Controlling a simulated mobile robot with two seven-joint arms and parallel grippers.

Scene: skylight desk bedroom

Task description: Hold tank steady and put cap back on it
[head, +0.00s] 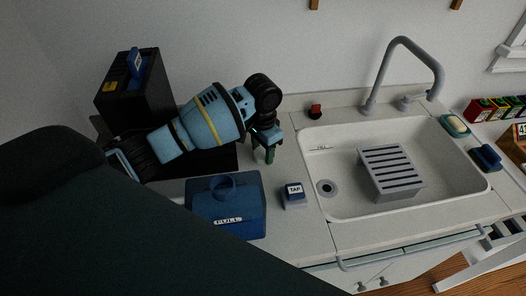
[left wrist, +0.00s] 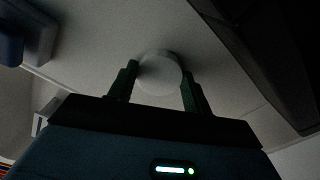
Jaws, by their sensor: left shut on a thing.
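The blue tank (head: 248,205) with a "FULL" label stands on the counter in the head view, with a round blue ring or opening on its top. My left gripper (head: 265,154) is behind and to the right of the tank, pointing down near the counter, apart from the tank. In the left wrist view its two green fingers (left wrist: 160,85) are shut on a pale round thing (left wrist: 160,72), which looks like the cap. The fingers hide this thing in the head view. My right gripper is not in view.
A blue block marked "TAP" (head: 293,196) sits right of the tank. A white sink (head: 345,150) with a grey rack (head: 390,172) and a faucet (head: 378,75) lies further right. A black machine (head: 128,95) stands at the back left. A small red item (head: 315,111) is behind the sink.

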